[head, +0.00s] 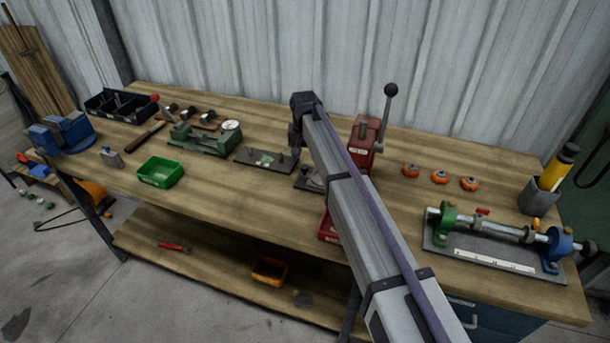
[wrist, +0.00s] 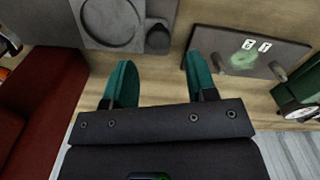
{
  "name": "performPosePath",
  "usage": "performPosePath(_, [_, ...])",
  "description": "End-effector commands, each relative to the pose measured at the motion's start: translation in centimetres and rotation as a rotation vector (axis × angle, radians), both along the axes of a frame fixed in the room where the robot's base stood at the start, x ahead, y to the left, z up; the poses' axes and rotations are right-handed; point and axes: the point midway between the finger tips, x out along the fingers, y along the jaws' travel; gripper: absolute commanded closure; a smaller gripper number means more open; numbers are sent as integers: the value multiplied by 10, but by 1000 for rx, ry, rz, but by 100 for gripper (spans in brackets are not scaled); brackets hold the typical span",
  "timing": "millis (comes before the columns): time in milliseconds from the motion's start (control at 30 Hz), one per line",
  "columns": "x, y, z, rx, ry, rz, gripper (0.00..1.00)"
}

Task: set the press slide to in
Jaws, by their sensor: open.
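The red press (head: 365,140) stands on the bench behind my arm, with a long lever and black ball knob (head: 391,90) raised. Its red body (wrist: 45,110) fills the left of the wrist view. Beside it is a grey slide plate (wrist: 88,38) with a round recess and a dark knob (wrist: 157,38). In the head view my arm hides much of this plate (head: 310,181). My gripper (wrist: 160,65) is open and empty. Its teal fingers point toward the plate's knob side and appear apart from it. I cannot tell the slide's setting.
A grey plate with pegs and number tags (head: 265,160) lies left of the press; it shows right of my fingers (wrist: 240,55). A green dial fixture (head: 205,138) stands farther left. Orange rings (head: 440,177) and a shaft fixture (head: 490,240) are right.

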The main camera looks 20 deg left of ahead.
Motion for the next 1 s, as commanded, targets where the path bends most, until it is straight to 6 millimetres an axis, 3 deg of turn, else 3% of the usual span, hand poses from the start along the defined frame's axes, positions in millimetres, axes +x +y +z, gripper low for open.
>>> performPosePath(33, [0, 0, -27, 0, 0, 0, 48])
performPosePath(200, [0, 0, -53, 0, 0, 0, 48])
performPosePath(500, [0, 0, -52, 0, 0, 0, 48])
performPosePath(1000, [0, 0, -52, 0, 0, 0, 95])
